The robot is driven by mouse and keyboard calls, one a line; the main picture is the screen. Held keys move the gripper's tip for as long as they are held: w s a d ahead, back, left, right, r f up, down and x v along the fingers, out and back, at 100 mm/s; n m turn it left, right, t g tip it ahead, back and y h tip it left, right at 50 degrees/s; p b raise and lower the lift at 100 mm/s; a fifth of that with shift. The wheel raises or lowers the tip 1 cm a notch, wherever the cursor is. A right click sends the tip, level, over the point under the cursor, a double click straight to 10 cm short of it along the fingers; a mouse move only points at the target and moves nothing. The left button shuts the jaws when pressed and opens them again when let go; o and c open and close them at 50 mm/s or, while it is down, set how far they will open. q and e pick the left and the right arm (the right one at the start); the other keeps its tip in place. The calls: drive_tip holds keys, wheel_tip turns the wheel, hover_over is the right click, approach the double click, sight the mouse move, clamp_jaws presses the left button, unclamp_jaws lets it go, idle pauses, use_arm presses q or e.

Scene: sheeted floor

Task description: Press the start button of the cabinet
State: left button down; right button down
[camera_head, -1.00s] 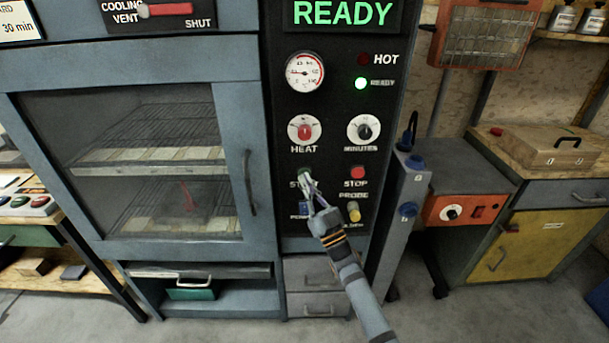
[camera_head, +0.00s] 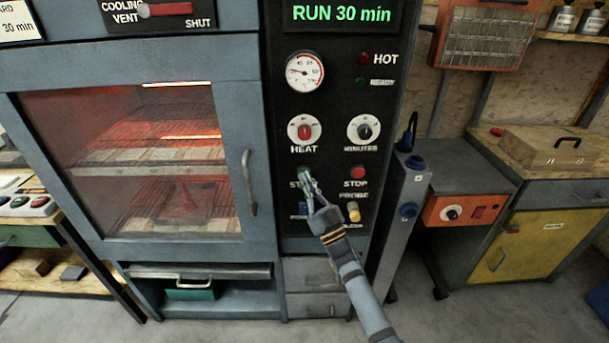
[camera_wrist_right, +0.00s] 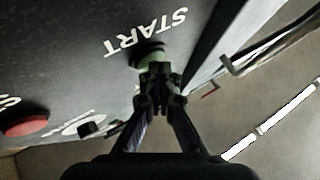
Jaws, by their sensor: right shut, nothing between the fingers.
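The cabinet (camera_head: 140,247) stands in front of me with its glass door closed and glowing red-orange inside. Its display (camera_head: 342,13) reads "RUN 30 min". The green start button (camera_wrist_right: 149,56) shows under the START label in the right wrist view; in the head view my gripper mostly covers it. My right gripper (camera_head: 306,181) is shut and empty, with its fingertips at the button, seemingly touching it. In the right wrist view the closed fingertips (camera_wrist_right: 157,72) overlap the button's lower edge. My left gripper is not in view.
The red stop button (camera_head: 358,172) is right of the start button, with a yellow knob (camera_head: 353,211) below it. The heat knob (camera_head: 305,131) and minutes knob (camera_head: 364,130) are above. The door handle (camera_head: 249,182) sticks out to the left. A grey post (camera_head: 396,215) stands at right.

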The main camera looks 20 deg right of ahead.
drive_tip(key=shift+s, duration=0.1)
drive_tip(key=shift+s+a+p, duration=0.2)
drive_tip(key=shift+s+p, duration=0.35)
drive_tip(key=shift+s, duration=0.1)
drive_tip(key=s+p, duration=0.1)
drive_tip(key=s+a+p, duration=0.1)
drive_tip(key=s, duration=0.1)
drive_tip(key=s+p, duration=0.1)
drive_tip(key=shift+s+a, duration=0.25)
drive_tip(key=shift+s, duration=0.15)
idle(0.5)
